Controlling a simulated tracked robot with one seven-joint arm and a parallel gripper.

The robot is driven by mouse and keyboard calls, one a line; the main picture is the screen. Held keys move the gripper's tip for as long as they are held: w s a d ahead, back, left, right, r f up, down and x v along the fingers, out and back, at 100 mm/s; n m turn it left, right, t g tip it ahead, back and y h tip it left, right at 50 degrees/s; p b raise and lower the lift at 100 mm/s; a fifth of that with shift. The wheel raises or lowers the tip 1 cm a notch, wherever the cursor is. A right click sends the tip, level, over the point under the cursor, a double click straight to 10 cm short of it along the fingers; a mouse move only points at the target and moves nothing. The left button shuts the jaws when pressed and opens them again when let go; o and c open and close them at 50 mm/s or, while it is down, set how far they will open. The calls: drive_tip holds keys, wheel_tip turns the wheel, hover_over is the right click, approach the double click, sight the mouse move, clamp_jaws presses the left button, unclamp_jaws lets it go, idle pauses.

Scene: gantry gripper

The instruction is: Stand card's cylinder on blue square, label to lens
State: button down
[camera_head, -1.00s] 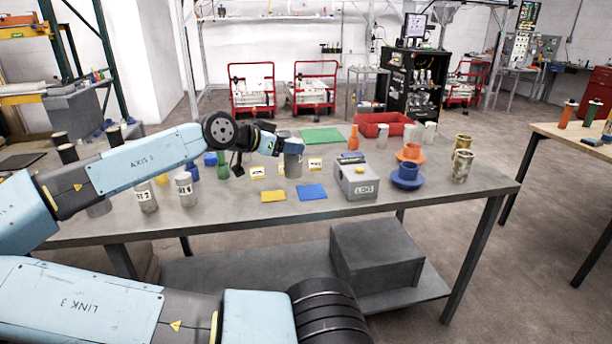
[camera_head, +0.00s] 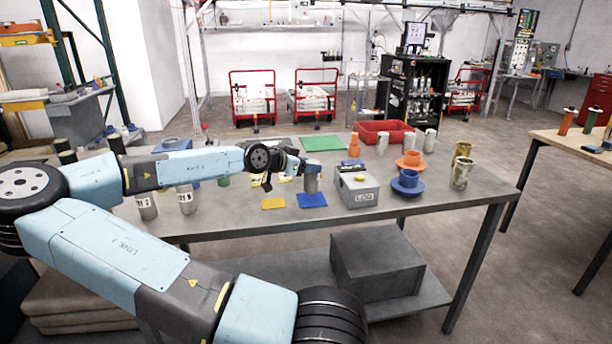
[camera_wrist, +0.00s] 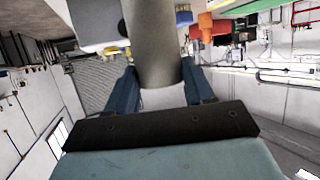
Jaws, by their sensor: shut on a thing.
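My gripper (camera_head: 309,168) is shut on a plain grey cylinder (camera_head: 313,183). The cylinder is upright, just over the back part of the blue square (camera_head: 312,201); I cannot tell whether it touches the square. In the wrist view, my gripper's blue fingers (camera_wrist: 158,82) lie on both sides of the grey cylinder (camera_wrist: 155,40). No label shows on its visible side in either view. Small yellow cards (camera_head: 284,179) lie on the table behind the squares, partly hidden by my arm; their writing is not readable.
A yellow square (camera_head: 272,203) lies left of the blue one. A grey box marked LOG (camera_head: 357,188) stands close on the right. Two labelled grey cylinders (camera_head: 187,199) stand at the left. Orange and blue flanged parts (camera_head: 407,181) and a red tray (camera_head: 372,131) are further right.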

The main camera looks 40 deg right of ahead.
sight(307, 192)
drive_tip(key=shift+f, duration=1.6)
drive_tip(key=shift+c, duration=2.1)
unclamp_jaws()
drive_tip(key=v, duration=1.2)
